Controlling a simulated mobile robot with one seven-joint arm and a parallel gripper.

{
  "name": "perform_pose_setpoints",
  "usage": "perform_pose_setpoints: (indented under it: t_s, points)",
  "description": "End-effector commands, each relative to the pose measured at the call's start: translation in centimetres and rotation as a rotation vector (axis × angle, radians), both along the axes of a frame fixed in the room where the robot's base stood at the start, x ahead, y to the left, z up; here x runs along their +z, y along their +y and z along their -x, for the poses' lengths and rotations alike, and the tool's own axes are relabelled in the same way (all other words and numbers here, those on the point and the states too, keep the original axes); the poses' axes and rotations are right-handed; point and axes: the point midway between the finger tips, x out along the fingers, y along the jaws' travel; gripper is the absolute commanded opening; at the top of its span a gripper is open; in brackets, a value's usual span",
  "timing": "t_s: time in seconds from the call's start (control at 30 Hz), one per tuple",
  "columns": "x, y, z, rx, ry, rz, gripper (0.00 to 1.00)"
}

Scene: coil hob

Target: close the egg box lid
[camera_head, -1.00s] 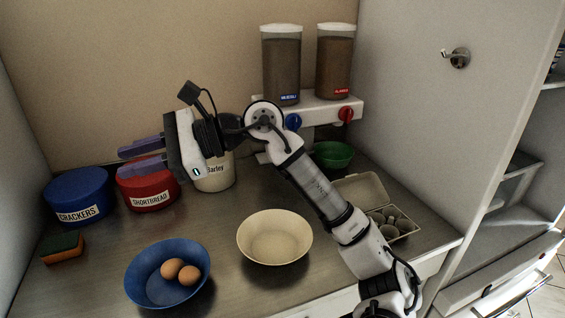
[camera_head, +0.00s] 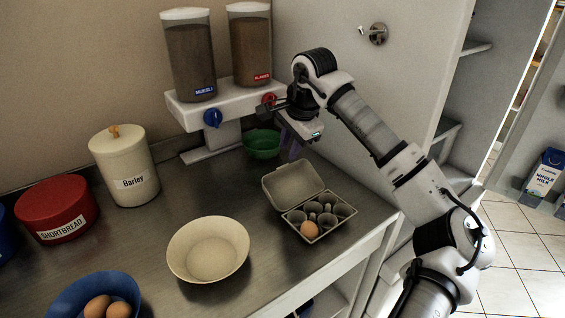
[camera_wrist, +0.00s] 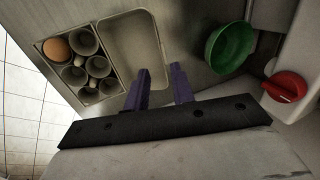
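The grey egg box stands open near the right edge of the counter. Its lid (camera_head: 293,184) is tilted back, away from the counter's front edge. Its tray (camera_head: 334,229) holds one brown egg (camera_head: 310,229) in a corner cup; the other cups look empty. In the wrist view the tray (camera_wrist: 72,84) is at upper left, with the lid (camera_wrist: 132,42) beside it. My gripper (camera_head: 291,150) is above the counter behind the box, fingers pointing down. In the wrist view its two purple fingers (camera_wrist: 162,82) are apart with nothing between them.
A green bowl (camera_head: 262,144) is close to my gripper, below the cereal dispenser with its red knob (camera_head: 269,99). A cream bowl (camera_head: 208,250) stands left of the egg box. A blue bowl with eggs (camera_head: 66,297) is at front left. A wall is close on the right.

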Motion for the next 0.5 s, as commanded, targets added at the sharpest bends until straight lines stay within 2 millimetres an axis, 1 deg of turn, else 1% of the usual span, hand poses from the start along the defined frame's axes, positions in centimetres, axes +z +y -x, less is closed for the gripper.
perform_pose_setpoints:
  t_s: [0.1, 0.23, 0.4, 0.5]
  points:
    - [-2.3, 0.6, -0.6, 0.002, 0.004, -0.003, 0.25]
    - [-4.7, 1.1, -1.2, 0.002, 0.003, -0.004, 0.25]
    - [-6.8, 1.5, -1.8, 0.001, 0.002, -0.003, 0.25]
    - [-7.5, 1.7, -2.0, 0.001, 0.000, -0.003, 0.25]
